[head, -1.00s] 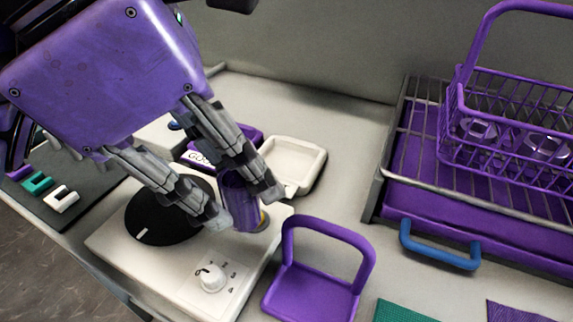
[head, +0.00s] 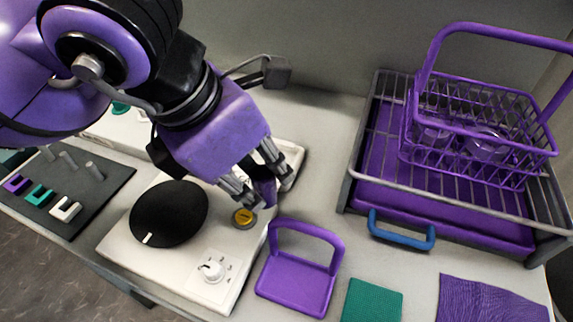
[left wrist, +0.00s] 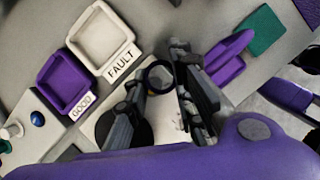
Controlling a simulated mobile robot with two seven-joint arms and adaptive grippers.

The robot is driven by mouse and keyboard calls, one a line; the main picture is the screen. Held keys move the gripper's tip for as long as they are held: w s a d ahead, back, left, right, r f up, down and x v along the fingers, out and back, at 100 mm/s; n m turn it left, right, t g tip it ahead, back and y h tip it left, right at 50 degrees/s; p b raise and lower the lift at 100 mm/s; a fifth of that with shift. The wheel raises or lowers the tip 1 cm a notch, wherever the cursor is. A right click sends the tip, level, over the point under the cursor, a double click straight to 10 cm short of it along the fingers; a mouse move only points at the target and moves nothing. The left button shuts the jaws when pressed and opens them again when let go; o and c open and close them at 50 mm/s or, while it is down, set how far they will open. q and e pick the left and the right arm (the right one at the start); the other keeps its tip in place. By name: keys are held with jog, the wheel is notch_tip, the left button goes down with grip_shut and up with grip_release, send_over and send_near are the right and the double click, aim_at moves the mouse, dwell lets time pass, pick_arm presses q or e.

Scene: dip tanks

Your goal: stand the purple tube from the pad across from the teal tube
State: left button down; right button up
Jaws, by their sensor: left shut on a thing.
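My left gripper (head: 256,188) is shut on the purple tube (head: 265,190) and holds it over the right rear edge of the white device with the black disc. In the left wrist view the tube's round dark mouth (left wrist: 160,76) shows between the fingers of the gripper (left wrist: 158,82). The fingers cover much of the tube. A small teal piece (head: 121,107) stands at the back left, partly behind my arm; I cannot tell whether it is the teal tube. My right gripper is not in view.
A purple handled stand (head: 297,283), a teal pad (head: 372,301) and a purple cloth (head: 490,299) lie right. A purple basket (head: 480,165) sits on a rack. FAULT (left wrist: 101,36) and GOOD (left wrist: 66,82) trays are nearby.

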pick_arm(q)
jog(key=w+d+f, duration=0.1)
jog(key=w+f, duration=0.1)
jog(key=w+d+f, duration=0.1)
jog(key=w+f, duration=0.1)
jog(key=w+d+f+b, duration=0.1)
jog(key=w+f, duration=0.1)
jog(key=shift+d+f, duration=0.2)
jog(key=shift+f, duration=0.1)
jog(key=f, duration=0.3)
jog(key=shift+w+d+f, duration=0.1)
jog(key=shift+w+f, duration=0.1)
jog(key=shift+f, duration=0.1)
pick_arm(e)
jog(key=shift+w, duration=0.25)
pick_arm(q)
jog(key=shift+f+b, duration=0.25)
jog(key=shift+b, duration=0.05)
jog(key=c, duration=1.5)
grip_release()
jog(key=shift+r, duration=0.1)
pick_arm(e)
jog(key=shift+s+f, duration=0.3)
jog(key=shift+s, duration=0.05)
